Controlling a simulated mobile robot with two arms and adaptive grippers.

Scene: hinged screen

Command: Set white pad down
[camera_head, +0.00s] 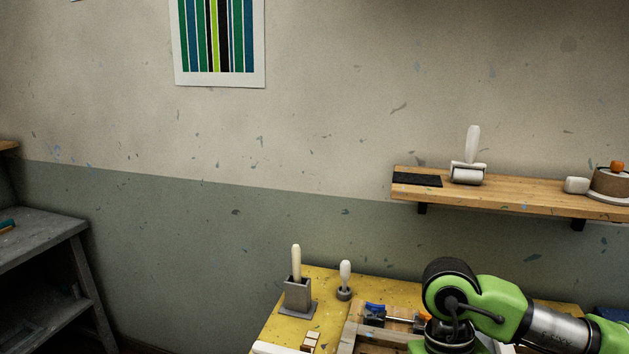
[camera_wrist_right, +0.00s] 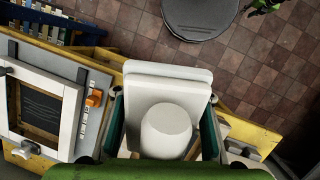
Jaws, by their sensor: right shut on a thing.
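The white pad (camera_wrist_right: 160,72) shows in the right wrist view as a rounded white slab with a thick pale cylindrical knob on it. My right gripper (camera_wrist_right: 163,128) is shut on it, with a dark finger at each side. The pad overlaps the yellow table's edge and the tiled floor in this view; I cannot tell its height. In the head view my green right arm reaches over the table, and its gripper and the pad are hidden or out of frame. My left gripper is not in view.
The yellow table (camera_head: 331,284) carries a grey holder (camera_head: 297,295) with a white-handled tool, and a small white-knobbed tool (camera_head: 344,280). A white-framed screen (camera_wrist_right: 68,121) with an orange clip (camera_wrist_right: 95,98) lies left of the pad. A wall shelf (camera_head: 520,194) holds a roller (camera_head: 468,172).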

